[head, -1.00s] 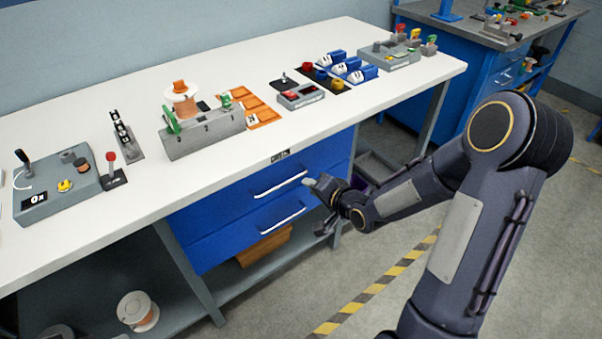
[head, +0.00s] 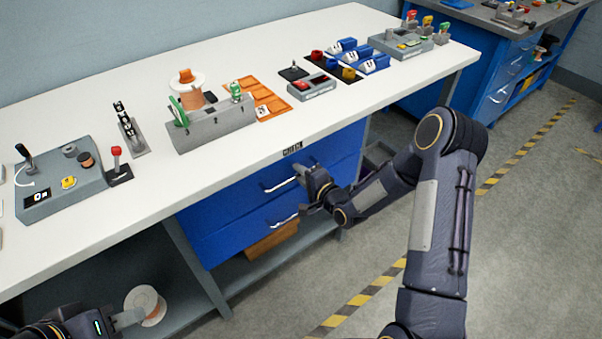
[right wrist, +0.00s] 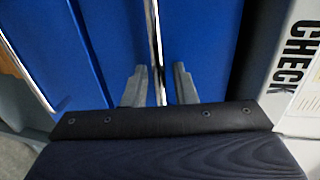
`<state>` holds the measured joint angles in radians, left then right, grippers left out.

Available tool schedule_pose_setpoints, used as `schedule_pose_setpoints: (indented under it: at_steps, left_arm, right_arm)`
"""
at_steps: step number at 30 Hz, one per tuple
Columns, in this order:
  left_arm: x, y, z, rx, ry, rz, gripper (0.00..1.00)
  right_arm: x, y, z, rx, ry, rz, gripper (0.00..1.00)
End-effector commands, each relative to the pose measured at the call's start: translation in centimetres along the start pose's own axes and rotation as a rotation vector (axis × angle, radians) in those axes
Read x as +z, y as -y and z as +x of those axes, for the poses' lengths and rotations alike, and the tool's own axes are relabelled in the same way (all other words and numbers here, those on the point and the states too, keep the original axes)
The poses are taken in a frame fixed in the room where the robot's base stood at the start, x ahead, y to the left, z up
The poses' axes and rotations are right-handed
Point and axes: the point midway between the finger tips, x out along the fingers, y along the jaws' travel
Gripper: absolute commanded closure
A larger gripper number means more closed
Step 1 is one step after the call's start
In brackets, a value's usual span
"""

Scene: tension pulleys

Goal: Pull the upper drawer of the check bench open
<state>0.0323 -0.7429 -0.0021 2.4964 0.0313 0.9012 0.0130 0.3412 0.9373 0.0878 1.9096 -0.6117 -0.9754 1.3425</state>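The check bench (head: 85,235) has a white top and two blue drawers below it. The upper drawer (head: 235,195) looks closed, its front level with the lower one. Its pale bar handle (head: 280,185) also shows in the right wrist view (right wrist: 154,35). My right gripper (head: 300,188) is at the right end of this handle. In the right wrist view its two grey fingers (right wrist: 159,85) stand apart on either side of the bar, with gaps visible. My left gripper (head: 125,319) is low at the bottom left, partly out of frame; its opening is unclear.
The lower drawer (head: 240,235) has its own bar handle (head: 282,222). A spool (head: 146,304) sits on the shelf near my left gripper. Fixtures, including a grey pulley block (head: 212,128), stand on the benchtop. Open floor (head: 530,220) lies to the right.

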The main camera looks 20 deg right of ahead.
Motion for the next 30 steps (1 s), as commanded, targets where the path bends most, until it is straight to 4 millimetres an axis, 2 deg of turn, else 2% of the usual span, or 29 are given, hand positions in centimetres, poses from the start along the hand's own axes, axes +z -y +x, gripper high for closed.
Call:
schedule_pose_setpoints:
  at_steps: [8, 14, 30]
  left_arm:
    - [0.0, 0.0, 0.0, 0.0, 0.0, 0.0, 0.64]
    - [0.0, 0.0, 0.0, 0.0, 0.0, 0.0, 0.64]
    - [0.24, 0.22, 0.48, 0.0, 0.0, 0.0, 0.64]
  right_arm:
    - [0.01, -0.04, 0.19, 0.001, 0.0, 0.0, 0.75]
    - [0.0, -0.04, 0.17, 0.001, 0.0, 0.0, 1.0]
    - [-0.13, -0.34, -0.4, 0.003, -0.002, 0.0, 1.0]
